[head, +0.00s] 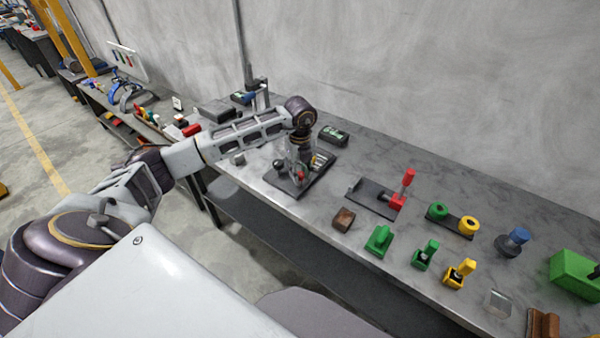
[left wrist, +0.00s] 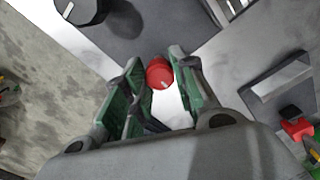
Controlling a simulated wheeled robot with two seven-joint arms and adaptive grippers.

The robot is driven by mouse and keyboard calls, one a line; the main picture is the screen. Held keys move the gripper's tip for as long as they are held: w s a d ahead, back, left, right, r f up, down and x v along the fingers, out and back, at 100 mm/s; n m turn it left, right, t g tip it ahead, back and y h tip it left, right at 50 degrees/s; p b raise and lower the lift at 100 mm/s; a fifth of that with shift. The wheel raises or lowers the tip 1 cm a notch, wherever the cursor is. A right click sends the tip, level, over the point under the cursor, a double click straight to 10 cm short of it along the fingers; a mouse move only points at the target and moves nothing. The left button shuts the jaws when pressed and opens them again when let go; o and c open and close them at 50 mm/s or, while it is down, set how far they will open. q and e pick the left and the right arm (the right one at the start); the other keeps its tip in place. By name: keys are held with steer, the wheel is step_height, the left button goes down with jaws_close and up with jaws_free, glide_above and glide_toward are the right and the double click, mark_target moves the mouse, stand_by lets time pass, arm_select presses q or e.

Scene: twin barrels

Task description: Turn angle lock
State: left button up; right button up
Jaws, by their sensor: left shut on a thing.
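A fixture on a dark base plate (head: 286,186) stands on the grey bench, below my left gripper (head: 299,163). I take this fixture to be the angle lock, but cannot be sure. In the left wrist view, a small red knob (left wrist: 160,73) with a pale mark sits between the green-padded fingers of my left gripper (left wrist: 155,62). The gripper is shut on the red knob. My gripper and forearm hide much of the fixture in the head view. My right gripper is out of view.
To the right stand a plate with a red upright handle (head: 408,178), a green and yellow pair of round parts (head: 454,218), a blue-topped knob (head: 517,237) and several small coloured blocks. A grey wall runs behind the bench. Bare bench shows between the items.

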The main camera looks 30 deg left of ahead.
mark_target(301, 174)
arm_select(q)
steer(key=o, duration=1.1)
steer(key=shift+c, duration=0.2)
step_height(301, 174, up, 12)
steer(key=shift+d, duration=0.1)
stand_by(0.7)
